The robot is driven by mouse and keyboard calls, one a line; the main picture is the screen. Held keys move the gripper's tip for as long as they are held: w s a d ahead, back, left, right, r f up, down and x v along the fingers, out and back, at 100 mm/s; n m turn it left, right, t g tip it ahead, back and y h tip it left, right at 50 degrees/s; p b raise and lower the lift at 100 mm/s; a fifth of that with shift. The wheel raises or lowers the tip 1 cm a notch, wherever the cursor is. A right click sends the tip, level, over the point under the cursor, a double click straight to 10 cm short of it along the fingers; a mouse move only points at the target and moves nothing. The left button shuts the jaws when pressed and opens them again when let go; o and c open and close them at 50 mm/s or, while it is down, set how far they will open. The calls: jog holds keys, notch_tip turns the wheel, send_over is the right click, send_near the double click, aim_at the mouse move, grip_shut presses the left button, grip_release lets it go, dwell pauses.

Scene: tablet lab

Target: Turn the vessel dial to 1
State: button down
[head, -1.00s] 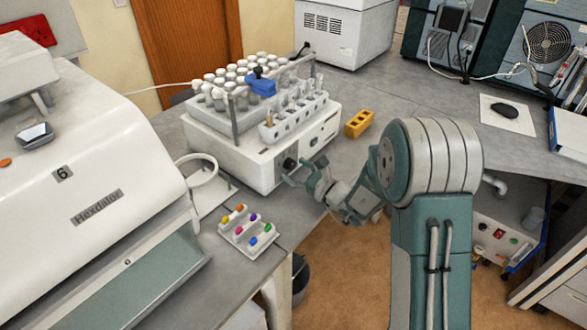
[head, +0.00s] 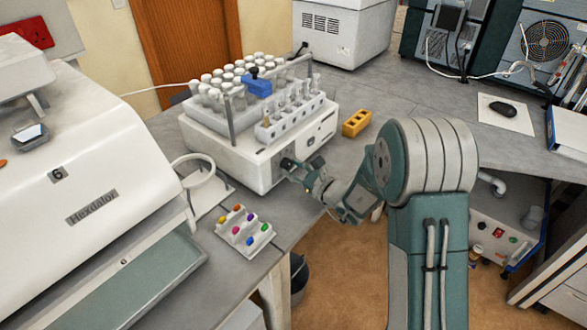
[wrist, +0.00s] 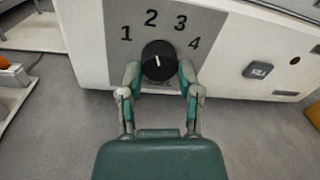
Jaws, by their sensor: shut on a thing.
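The vessel dial (wrist: 159,61) is a round black knob on a grey panel (wrist: 219,31), with numbers 1 to 4 in an arc above it. Its white mark points up, roughly at 2. My gripper (wrist: 159,76) is shut on the dial, with one finger on its left side and one on its right. In the head view, my gripper (head: 289,172) meets the front of the white vessel machine (head: 237,165), which carries rows of white-capped vessels. The dial is mostly hidden there by my fingers.
A rack of coloured caps (head: 245,231) sits on the bench to the left of my gripper. A yellow block (head: 356,123) lies right of the machine. A large white Hexdalor machine (head: 95,160) fills the left side. The bench behind the yellow block is largely clear.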

jog(key=n, duration=0.3)
jog(key=shift+w+n, duration=0.1)
jog(key=shift+n, duration=0.2)
jog(key=shift+n+y, duration=0.3)
jog(key=shift+n, duration=1.6)
jog(key=c, duration=0.6)
grip_release()
jog(key=o, duration=0.3)
jog(key=shift+a, duration=0.15)
jog(key=v, duration=1.2)
jog(key=shift+f, duration=0.15)
